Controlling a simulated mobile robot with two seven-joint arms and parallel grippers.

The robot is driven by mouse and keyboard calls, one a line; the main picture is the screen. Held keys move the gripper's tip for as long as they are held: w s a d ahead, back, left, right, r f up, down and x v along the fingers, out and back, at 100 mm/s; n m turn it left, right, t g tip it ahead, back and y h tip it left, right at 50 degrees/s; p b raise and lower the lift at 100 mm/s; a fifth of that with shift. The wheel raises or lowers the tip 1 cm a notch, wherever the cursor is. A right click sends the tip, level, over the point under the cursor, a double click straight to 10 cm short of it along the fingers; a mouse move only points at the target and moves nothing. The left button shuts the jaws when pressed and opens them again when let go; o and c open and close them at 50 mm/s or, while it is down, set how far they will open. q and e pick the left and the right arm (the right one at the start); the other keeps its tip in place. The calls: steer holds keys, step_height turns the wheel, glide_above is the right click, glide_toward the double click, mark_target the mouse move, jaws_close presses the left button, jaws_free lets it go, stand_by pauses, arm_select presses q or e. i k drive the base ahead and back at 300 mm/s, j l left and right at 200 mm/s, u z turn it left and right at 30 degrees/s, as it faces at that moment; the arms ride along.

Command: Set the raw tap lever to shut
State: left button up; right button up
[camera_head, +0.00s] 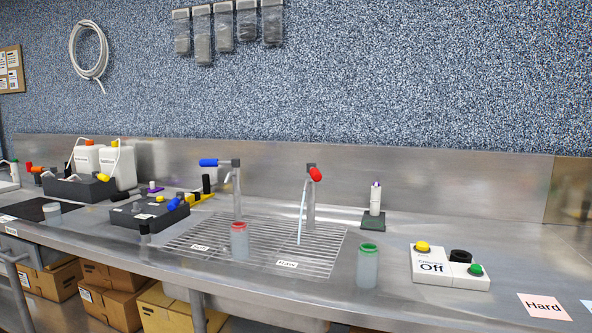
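The tap with the red lever (315,174) stands at the back right of the sink grid, behind a "Raw" label (287,264). Its red lever end faces toward me, tipped slightly right. A pale thin line (301,213) runs from this tap down to the grid; I cannot tell whether it is water or a tube. A second tap has a blue lever (208,162) pointing left. A label (200,247) on the grid's left side is too small to read surely. Neither of my grippers is in view.
A red-rimmed cup (239,241) stands on the grid (325,245). A green-rimmed cup (368,264) stands right of it. A control box (450,268) reading "Off" is further right. Black blocks with fittings (150,215) stand left. The steel counter between is partly clear.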

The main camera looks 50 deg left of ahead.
mark_target(316, 175)
steer(key=u, duration=1.35)
